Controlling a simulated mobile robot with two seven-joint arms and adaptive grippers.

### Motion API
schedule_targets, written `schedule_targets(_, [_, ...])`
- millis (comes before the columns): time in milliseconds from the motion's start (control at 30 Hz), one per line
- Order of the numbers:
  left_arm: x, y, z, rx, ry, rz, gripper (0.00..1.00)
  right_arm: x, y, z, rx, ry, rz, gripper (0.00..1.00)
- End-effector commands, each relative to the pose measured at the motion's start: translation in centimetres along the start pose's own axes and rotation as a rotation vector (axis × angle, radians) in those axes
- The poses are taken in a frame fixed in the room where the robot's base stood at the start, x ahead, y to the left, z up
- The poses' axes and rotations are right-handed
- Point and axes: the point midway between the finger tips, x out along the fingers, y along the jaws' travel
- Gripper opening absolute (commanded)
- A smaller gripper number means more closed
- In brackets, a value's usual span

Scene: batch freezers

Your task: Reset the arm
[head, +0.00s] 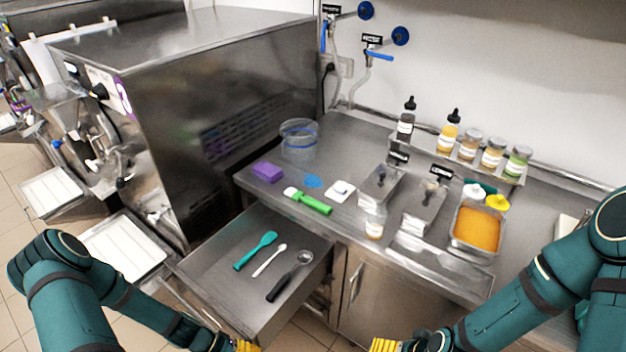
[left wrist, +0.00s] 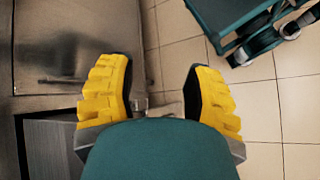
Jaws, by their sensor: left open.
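My left gripper (head: 244,346) shows only its yellow tip at the bottom edge of the head view, in front of the open drawer. In the left wrist view its two yellow fingers (left wrist: 158,95) are wide apart with nothing between them, above the tiled floor beside a metal surface. My right gripper (head: 385,345) shows as yellow finger pads at the bottom edge of the head view, in front of the cabinet. Its jaw opening is cut off by the frame. Both teal arms reach in low from the sides.
An open drawer (head: 215,262) holds a teal spatula (head: 256,250), a white spoon (head: 270,260) and a scoop (head: 290,276). The steel counter (head: 345,150) bears a purple sponge (head: 268,172), a green-handled tool (head: 308,202), metal trays and bottles. A large freezer (head: 215,120) stands left.

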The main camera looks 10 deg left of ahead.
Motion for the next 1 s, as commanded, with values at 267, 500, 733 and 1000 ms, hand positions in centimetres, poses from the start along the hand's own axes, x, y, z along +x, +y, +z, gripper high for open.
schedule_targets(267, [4.1, 3.8, 4.7, 0.174, 0.066, -0.341, 0.5, 0.0, 0.0, 0.0, 0.0, 0.0, 0.0, 0.94])
schedule_targets(500, [5.1, 6.9, 7.9, 0.337, 0.192, -0.45, 0.5, 0.0, 0.0, 0.0, 0.0, 0.0, 0.0, 0.94])
schedule_targets(733, [7.0, 8.2, 7.0, 0.447, 0.276, -0.45, 0.5, 3.2, 1.1, 0.7, -0.003, -0.009, 0.002, 0.94])
schedule_targets(1000, [9.7, 9.5, 3.9, 0.555, 0.329, -0.433, 0.5, 8.5, 3.0, 2.2, -0.008, -0.029, 0.007, 0.94])
